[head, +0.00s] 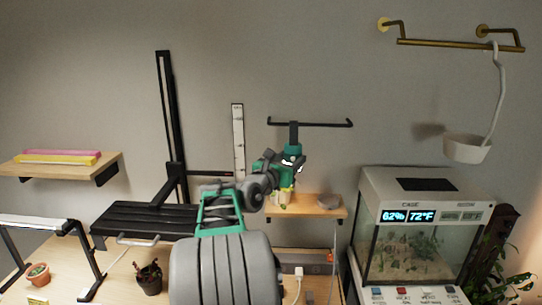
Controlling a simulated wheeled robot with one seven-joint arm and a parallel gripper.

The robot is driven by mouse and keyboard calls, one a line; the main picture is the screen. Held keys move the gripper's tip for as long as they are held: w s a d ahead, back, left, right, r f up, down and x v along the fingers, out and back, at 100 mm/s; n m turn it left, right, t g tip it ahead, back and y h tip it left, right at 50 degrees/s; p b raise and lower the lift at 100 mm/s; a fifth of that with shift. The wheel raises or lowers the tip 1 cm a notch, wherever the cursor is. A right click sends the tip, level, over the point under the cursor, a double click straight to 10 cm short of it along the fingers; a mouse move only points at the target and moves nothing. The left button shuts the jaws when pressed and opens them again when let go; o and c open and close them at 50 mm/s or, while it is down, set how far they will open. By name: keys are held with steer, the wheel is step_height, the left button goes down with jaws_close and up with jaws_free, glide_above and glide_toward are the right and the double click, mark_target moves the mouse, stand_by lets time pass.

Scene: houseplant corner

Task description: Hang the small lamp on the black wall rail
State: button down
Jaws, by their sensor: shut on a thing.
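The black wall rail (325,124) is a thin horizontal bar with upturned ends on the grey wall, right of the picture's middle. My gripper (294,136) is at the end of my arm, in front of the rail's left half, and its tip overlaps the bar in the picture. I cannot tell whether they touch. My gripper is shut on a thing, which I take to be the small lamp. It is largely hidden by the hand and wrist, so its shape does not show clearly.
A wooden shelf (325,209) is below the rail. A brass rail (450,44) at upper right bears a hanging white bowl (466,149). A terrarium (415,240) stands below it. A tall black post (167,110) and white strip (238,140) are left of the rail.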

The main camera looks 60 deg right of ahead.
steer(key=shift+w+r, duration=0.1)
steer(key=shift+w, duration=0.2)
steer(key=shift+d, duration=0.4)
steer(key=shift+w+d, duration=0.7)
steer(key=shift+d, duration=0.3)
steer(key=d, duration=0.1)
steer(key=w+d+f, duration=0.1)
steer(key=d, duration=0.1)
steer(key=w+d, duration=0.1)
steer(key=shift+d+f, duration=0.15)
steer(key=shift+f, duration=0.05)
steer(key=shift+p, duration=0.5)
steer(key=shift+f, duration=0.25)
stand_by(0.4)
